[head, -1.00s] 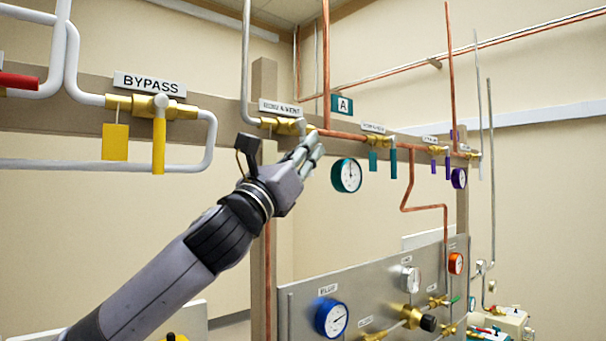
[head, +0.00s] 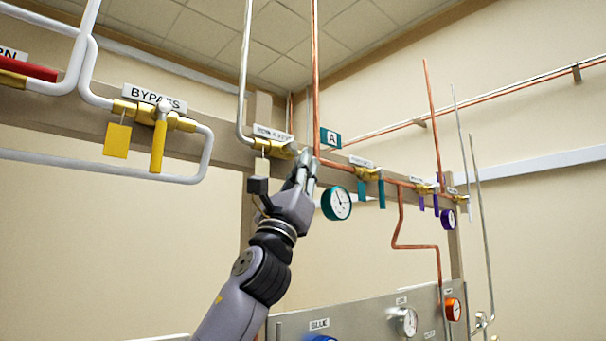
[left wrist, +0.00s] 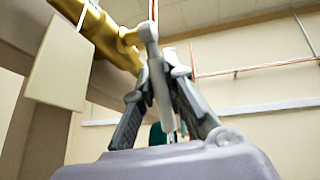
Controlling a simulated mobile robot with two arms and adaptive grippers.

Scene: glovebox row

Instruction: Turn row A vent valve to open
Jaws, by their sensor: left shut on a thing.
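The row A vent valve (head: 280,151) is a brass body on the pipe under a white label (head: 272,133), left of the teal A sign (head: 331,138). In the left wrist view its brass body (left wrist: 118,45) is at the top, and its pale grey lever handle (left wrist: 155,78) hangs down from it, across the line of the pipe. My left gripper (head: 307,163) is below and right of the valve body, its fingers shut on the handle. In the left wrist view the fingers (left wrist: 158,85) are on both sides of it. My right gripper is out of view.
A pale tag (left wrist: 60,60) hangs beside the valve. A teal-rimmed gauge (head: 337,203) is close right of my gripper. The bypass valve, with a yellow handle (head: 158,147), is to the left. A metal panel (head: 370,318) with gauges stands below right.

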